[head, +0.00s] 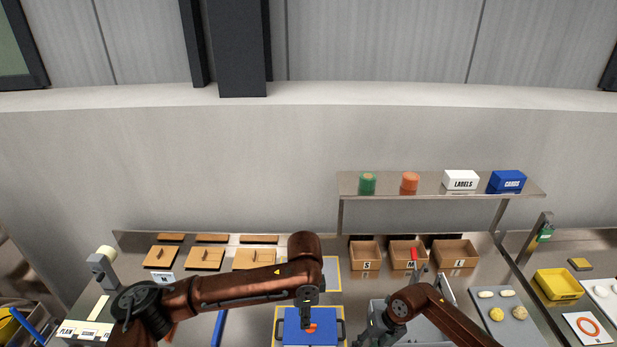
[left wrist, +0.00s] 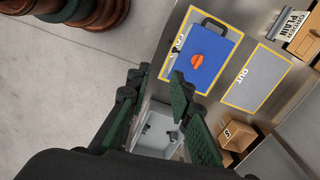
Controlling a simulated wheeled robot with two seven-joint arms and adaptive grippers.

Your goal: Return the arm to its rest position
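My right arm comes in from the lower right. Its gripper (head: 368,328) seems to be by the grey machine, and I cannot make out its fingers.
A yellow-edged OUT mat (left wrist: 257,78) lies bare beside the box. Open crates marked S (head: 366,257), M (head: 405,258) and L (head: 455,255) stand behind. A shelf (head: 440,186) holds small containers. A yellow bin (head: 558,287) stands at right. A grey tray (left wrist: 158,130) shows beyond the left fingers.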

